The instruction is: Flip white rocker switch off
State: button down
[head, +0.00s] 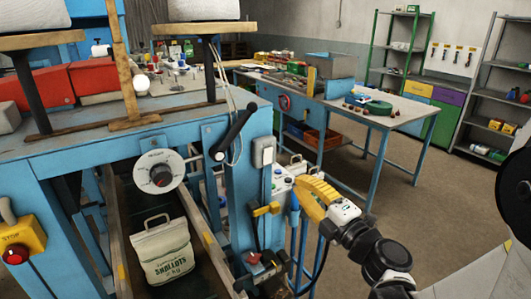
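A pale grey-white switch box (263,151) is fixed high on the blue post of the machine; it looks like the white rocker switch, but its rocker position is too small to read. My gripper (303,186), yellow with a white and black wrist, is just right of the post, lower than this box and apart from it in the picture. Its fingers point up and left, beside a pale control box (281,184) with small coloured buttons. The fingertips overlap the control box in view; I cannot tell contact or how far the fingers are apart.
A black lever (234,131), a round dial (159,174) and a yellow handle (265,209) are close by on the blue frame. A sewn sack (162,250) stands below. A red stop button (15,256) is at left. Open floor (430,215) lies to the right.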

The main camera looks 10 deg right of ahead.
aim_at(267, 150)
jog(key=shift+w, duration=0.15)
jog(key=b+x, duration=0.1)
jog(key=x, duration=1.2)
jog(key=shift+w+a+r, duration=0.1)
jog(key=shift+w+a, duration=0.05)
jog(key=shift+w, duration=0.25)
jog(key=shift+w+a+r, duration=0.1)
jog(key=shift+w+r, duration=0.05)
jog(key=shift+w, duration=0.25)
jog(key=shift+s+a, duration=0.1)
